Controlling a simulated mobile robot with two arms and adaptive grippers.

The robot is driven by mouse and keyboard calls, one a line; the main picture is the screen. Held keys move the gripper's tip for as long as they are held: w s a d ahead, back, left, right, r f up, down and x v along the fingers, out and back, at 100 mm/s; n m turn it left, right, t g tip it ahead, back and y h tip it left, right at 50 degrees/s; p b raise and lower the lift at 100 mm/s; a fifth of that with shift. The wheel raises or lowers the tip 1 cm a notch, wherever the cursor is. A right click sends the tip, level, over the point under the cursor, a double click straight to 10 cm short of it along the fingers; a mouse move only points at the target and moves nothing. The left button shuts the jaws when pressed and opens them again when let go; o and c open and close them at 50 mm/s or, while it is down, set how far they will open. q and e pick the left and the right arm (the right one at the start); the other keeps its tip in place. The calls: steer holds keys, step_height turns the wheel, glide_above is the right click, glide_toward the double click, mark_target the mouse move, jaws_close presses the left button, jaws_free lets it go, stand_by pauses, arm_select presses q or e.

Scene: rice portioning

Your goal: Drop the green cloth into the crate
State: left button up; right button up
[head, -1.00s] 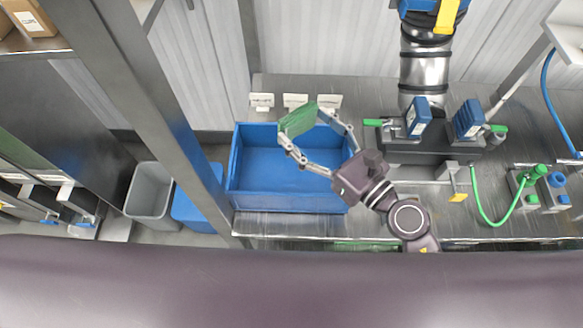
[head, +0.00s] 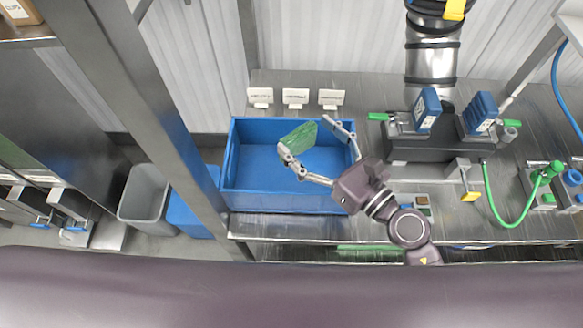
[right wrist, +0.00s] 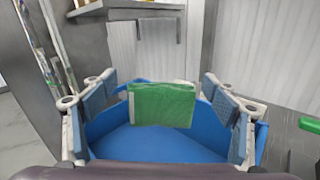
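The green cloth (head: 298,138) shows as an upright flat piece over the blue crate (head: 270,200), toward its back side. My right gripper (head: 312,136) is over the crate with its fingers spread wide. In the right wrist view the cloth (right wrist: 163,105) hangs between the open fingers (right wrist: 165,98), with a gap on both sides, in front of the crate's blue inside (right wrist: 150,143). I cannot tell whether it touches the crate. My left gripper is not in view.
White label cards (head: 295,97) stand behind the crate. A dark fixture with blue parts (head: 428,145) and a green hose (head: 492,200) are to the right on the metal table. A grey bin (head: 147,200) stands on the floor at left, beyond a metal post (head: 135,110).

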steer(key=shift+o, duration=1)
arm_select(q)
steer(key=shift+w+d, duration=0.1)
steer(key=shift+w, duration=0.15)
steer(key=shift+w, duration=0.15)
arm_select(e)
steer(key=v, duration=1.2)
